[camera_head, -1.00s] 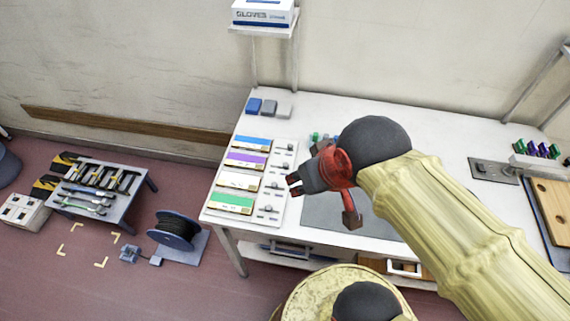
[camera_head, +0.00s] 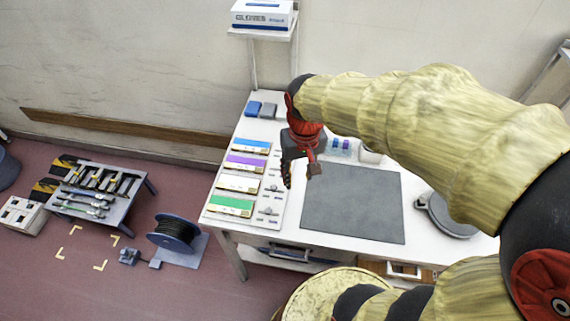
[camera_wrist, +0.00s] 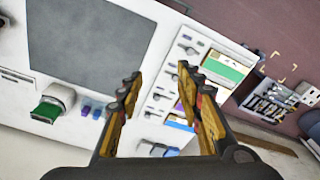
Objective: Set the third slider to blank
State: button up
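The white slider panel (camera_head: 246,221) lies on the left of the white table, with blue, purple, white and green labelled rows. The third row has the white label (camera_head: 238,184); its slider (camera_head: 271,188) shows just left of my gripper (camera_head: 287,180). My gripper points down above the panel's right edge, apart from the sliders. In the wrist view my gripper (camera_wrist: 158,86) has its fingers spread wide with nothing between them. The panel (camera_wrist: 168,92) shows between and beyond the fingers, and the right finger hides part of it. The slider's exact setting is too small to read.
A grey mat (camera_head: 352,205) lies right of the panel. Blue and grey blocks (camera_head: 260,109) stand behind it. Small blue and purple items (camera_head: 341,145) are at the back. A round dark object (camera_head: 446,216) lies right of the mat.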

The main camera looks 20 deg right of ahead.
jog(key=w+d+f+m, duration=0.1)
jog(key=w+f+m, duration=0.1)
jog(key=w+f, duration=0.2)
jog(key=w+d+f+m, duration=0.1)
jog(key=w+f+m, duration=0.2)
jog(key=w, duration=0.5)
jog(key=w+d+f+m+g, duration=0.1)
jog(key=w+d+f+m, duration=0.1)
jog(key=w+f, duration=0.3)
jog(key=shift+w+f+m, duration=0.3)
jog(key=shift+w, duration=0.3)
jog(key=shift+s+m, duration=0.1)
jog(key=shift+m, duration=0.4)
jog(key=shift+f, duration=0.2)
jog(key=shift+f+b, duration=0.8)
jog(key=shift+f, duration=2.8)
jog(key=shift+c, duration=0.2)
grip_shut()
